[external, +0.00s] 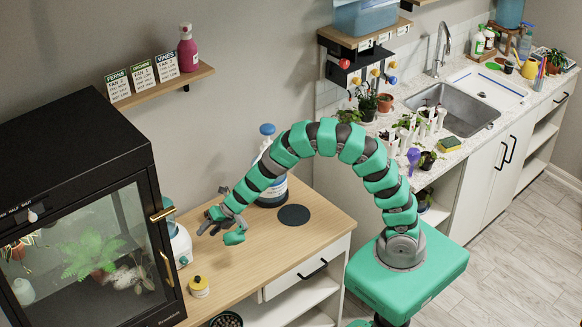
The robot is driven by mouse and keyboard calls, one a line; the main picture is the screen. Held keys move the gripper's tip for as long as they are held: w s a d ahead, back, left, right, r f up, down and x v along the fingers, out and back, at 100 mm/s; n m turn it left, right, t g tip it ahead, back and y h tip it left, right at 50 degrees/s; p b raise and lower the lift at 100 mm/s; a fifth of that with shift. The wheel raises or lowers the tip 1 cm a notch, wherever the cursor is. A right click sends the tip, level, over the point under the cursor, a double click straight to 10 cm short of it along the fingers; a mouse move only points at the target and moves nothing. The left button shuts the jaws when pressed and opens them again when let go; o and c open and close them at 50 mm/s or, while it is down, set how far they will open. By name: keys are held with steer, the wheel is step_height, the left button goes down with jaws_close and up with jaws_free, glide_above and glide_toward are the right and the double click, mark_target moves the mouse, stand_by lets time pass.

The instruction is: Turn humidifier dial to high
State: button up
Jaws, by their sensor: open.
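A white, rounded appliance with a bluish upper part, which looks like the humidifier (181,246), stands on the wooden counter (262,262) right beside the glass-doored plant cabinet. The cabinet hides part of it, and I cannot make out its dial or the dial's setting. My gripper (216,232) is open and empty above the counter, a little to the right of the humidifier and apart from it. My green arm arches over the counter from the right.
The black plant cabinet (75,150) stands at the left, with handles on its door. A large blue-capped bottle (268,191) and a dark round pad (294,215) are behind my gripper. The counter's right part is clear.

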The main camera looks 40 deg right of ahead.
mark_target(187, 260)
steer(key=shift+s+d+f+x, duration=0.15)
steer(key=shift+d+f+x, duration=0.1)
steer(key=shift+x, duration=2.5)
steer(key=shift+s+d+f+x, duration=0.1)
steer(key=shift+d+f+x, duration=0.1)
steer(key=shift+x, duration=2.55)
steer(key=shift+s+d+f+x, duration=0.15)
steer(key=shift+d+f+x, duration=0.1)
steer(key=shift+x, duration=2.5)
steer(key=c, duration=1)
